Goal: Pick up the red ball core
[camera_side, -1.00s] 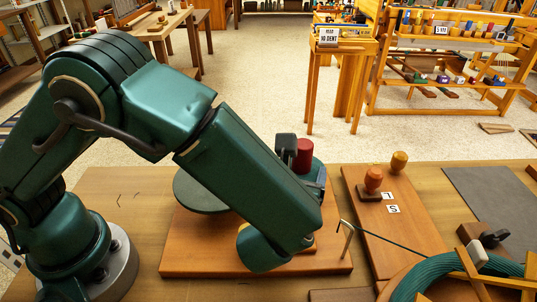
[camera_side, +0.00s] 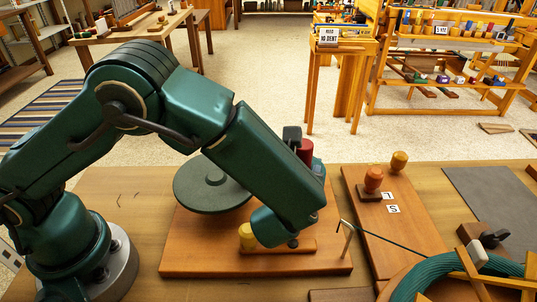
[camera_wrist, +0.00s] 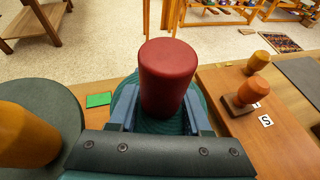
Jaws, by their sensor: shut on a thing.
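The red ball core (camera_side: 306,150) is a red, slightly tapered cylinder, mostly hidden behind my forearm in the side view. In the wrist view the red core (camera_wrist: 167,78) stands between the two blue-grey fingers of my gripper (camera_wrist: 160,118), which are shut on its lower part. A teal-green rounded thing (camera_wrist: 152,133) shows below and around the core's lower end. I cannot tell whether the core touches it. The fingertips are mostly hidden in the side view.
A dark green disc (camera_side: 205,192) and a yellow cylinder (camera_side: 247,236) are on the wooden board (camera_side: 190,250). A bent metal hook (camera_side: 346,238) and an orange-knobbed piece (camera_side: 372,182) stand to the right. A wheel wound with green cord (camera_side: 430,278) fills the front right.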

